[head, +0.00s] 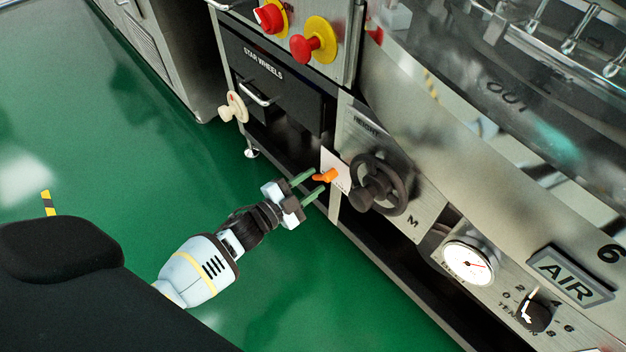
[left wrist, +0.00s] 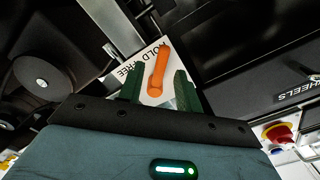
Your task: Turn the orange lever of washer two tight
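The orange lever (head: 326,175) sticks out from a white plate (head: 341,172) on the machine's front, just left of the black handwheel. My left gripper (head: 312,184) is open, its two green fingers pointing at the lever from the left. In the left wrist view the lever (left wrist: 158,72) stands between the open fingers of the left gripper (left wrist: 158,88), with its rounded lower end close to them. I cannot tell whether a finger touches it. The plate (left wrist: 142,68) carries the words HOLD and FREE. My right gripper is not in view.
The black handwheel (head: 378,186) is close to the right of the lever. A black drawer marked STAR WHEELS (head: 270,88) and a red emergency button (head: 306,46) are above. A pressure gauge (head: 468,263) is at lower right. Open green floor (head: 110,160) lies to the left.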

